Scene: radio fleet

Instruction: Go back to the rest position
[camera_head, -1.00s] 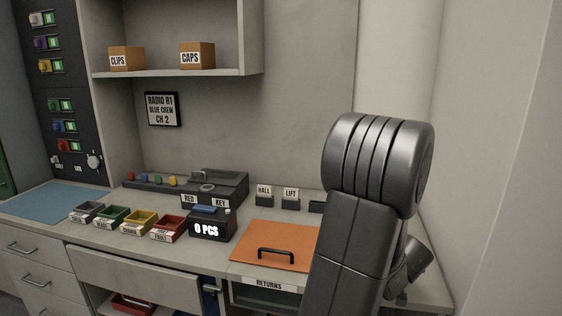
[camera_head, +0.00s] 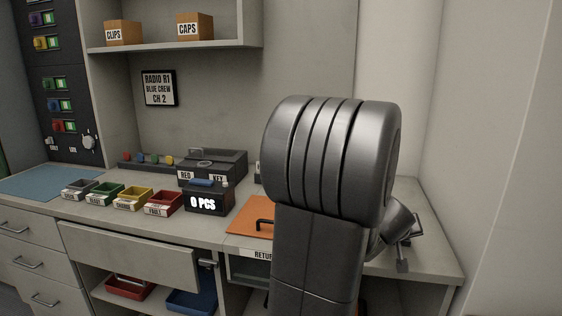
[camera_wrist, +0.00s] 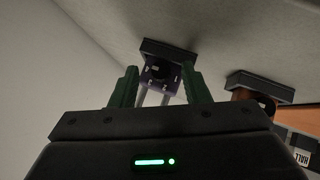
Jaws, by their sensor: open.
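My arm stands large in the right half of the head view, in front of the workbench (camera_head: 425,228). My gripper (camera_head: 410,243) shows small to the right of the arm, over the bench's right end. In the wrist view my gripper (camera_wrist: 161,90) has its two green fingers apart. A dark block with a purple part (camera_wrist: 160,72) shows between and beyond the fingertips. I cannot tell whether they touch it. A second dark block with an orange-brown part (camera_wrist: 258,92) is to its right.
An orange lid (camera_head: 245,218) with a black handle is partly behind my arm. Small coloured trays (camera_head: 130,195) and a 0 PCS counter box (camera_head: 207,202) stand left of it. A drawer (camera_head: 130,255) sticks out below. A wall (camera_head: 480,150) rises close on the right.

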